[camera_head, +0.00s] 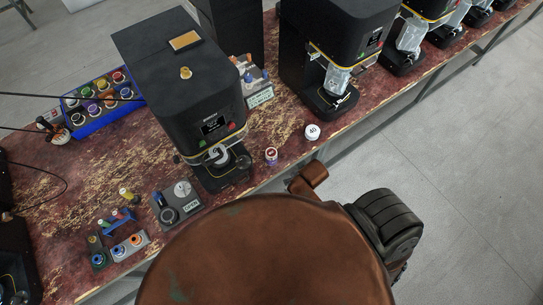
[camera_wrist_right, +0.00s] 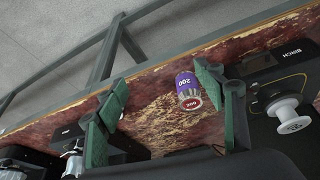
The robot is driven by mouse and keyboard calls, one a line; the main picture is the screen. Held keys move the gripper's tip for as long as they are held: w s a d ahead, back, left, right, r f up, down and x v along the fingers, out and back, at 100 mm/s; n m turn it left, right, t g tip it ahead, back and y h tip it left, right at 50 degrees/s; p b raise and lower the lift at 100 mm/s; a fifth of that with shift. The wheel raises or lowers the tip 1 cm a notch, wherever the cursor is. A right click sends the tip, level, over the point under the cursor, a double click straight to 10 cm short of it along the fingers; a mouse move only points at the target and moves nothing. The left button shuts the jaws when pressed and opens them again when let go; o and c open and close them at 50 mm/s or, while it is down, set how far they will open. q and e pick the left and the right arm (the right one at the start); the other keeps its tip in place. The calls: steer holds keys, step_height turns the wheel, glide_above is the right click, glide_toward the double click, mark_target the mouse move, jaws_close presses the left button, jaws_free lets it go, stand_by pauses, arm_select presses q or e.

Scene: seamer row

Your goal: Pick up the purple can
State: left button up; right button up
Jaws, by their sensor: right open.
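The purple can (camera_head: 271,155) stands on the worn red tabletop near its front edge, right of the nearest black machine. In the right wrist view the purple can (camera_wrist_right: 186,86) shows a purple side marked 200 and a red and white end. My right gripper (camera_wrist_right: 160,80) is open, with its green fingers apart. The can appears between the fingers, closer to the finger at picture right, with no visible grip on it. My left gripper is not in view.
The nearest black machine (camera_head: 186,90) stands left of the can, and another machine (camera_head: 335,50) is behind to the right. A white round piece (camera_head: 312,131) lies near the can. A blue tray (camera_head: 104,118) holds several colored items. The floor (camera_head: 450,150) in front is clear.

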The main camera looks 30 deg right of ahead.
mark_target(271, 155)
steer(key=w+a+f+m, duration=0.1)
steer(key=w+f, duration=0.1)
steer(key=w, duration=0.4)
steer(key=w+f+m+t+h, duration=0.1)
steer(key=w+f+m, duration=0.1)
steer(key=w, duration=0.3)
steer(key=w+a+f+m+h, duration=0.1)
steer(key=w+f, duration=0.1)
steer(key=w, duration=0.4)
steer(key=shift+w+a+f, duration=0.3)
steer(key=x, duration=0.7)
steer(key=shift+s+f+p, duration=0.1)
steer(key=shift+f+p, duration=0.15)
steer(key=shift+p, duration=0.1)
steer(key=shift+c, duration=0.6)
steer(key=c, duration=1)
